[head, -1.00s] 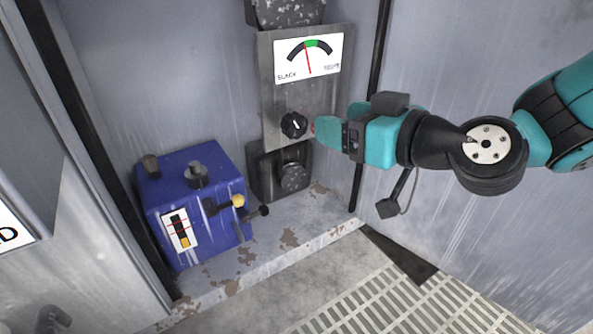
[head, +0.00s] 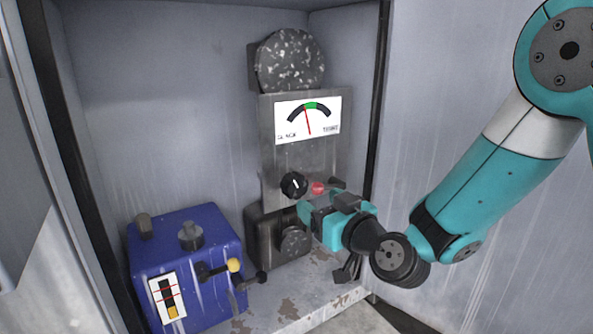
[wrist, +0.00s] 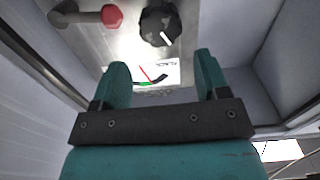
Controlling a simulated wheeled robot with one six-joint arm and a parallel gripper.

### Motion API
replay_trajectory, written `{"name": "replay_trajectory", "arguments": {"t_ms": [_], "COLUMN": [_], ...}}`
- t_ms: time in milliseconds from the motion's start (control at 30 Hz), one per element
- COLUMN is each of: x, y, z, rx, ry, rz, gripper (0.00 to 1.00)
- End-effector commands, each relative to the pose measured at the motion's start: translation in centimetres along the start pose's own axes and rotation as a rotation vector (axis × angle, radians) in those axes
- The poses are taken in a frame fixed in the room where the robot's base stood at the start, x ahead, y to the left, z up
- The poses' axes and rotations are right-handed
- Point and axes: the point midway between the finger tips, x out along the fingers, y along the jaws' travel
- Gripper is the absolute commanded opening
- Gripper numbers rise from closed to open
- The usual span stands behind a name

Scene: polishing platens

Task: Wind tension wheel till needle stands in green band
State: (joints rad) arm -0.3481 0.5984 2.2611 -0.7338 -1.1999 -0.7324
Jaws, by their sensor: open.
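The gauge (head: 308,120) is a white dial with a black arc, a green band at its top and a red needle. The needle tip stands at the left end of the green band. Below it sits a black knob (head: 294,185) with a white mark, and a red knob (head: 318,188) to its right. My gripper (head: 318,199) is open and empty, below and right of the black knob. In the wrist view the black knob (wrist: 158,24) lies beyond the open fingers (wrist: 163,62), apart from them. The red knob (wrist: 111,16) sits on a post.
A speckled disc (head: 290,60) is above the gauge, and a smaller dark wheel (head: 294,241) is below the panel. A blue box (head: 190,250) with levers and a level strip stands at left. Cabinet walls and a dark post (head: 378,100) bound the space.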

Motion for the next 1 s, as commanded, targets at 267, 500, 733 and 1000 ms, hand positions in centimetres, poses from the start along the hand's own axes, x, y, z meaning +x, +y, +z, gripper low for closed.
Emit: {"name": "replay_trajectory", "arguments": {"t_ms": [267, 500, 733, 1000], "x": [5.8, 8.4, 8.9, 8.8], "y": [-0.2, -0.1, 0.0, 0.0], "z": [-0.2, 0.1, 0.1, 0.1], "rx": [-0.003, 0.0, 0.001, 0.001], "ry": [0.001, 0.001, -0.001, -0.001], "rz": [-0.004, -0.003, -0.001, -0.001], "gripper": [0.68, 0.68, 0.68, 0.34]}}
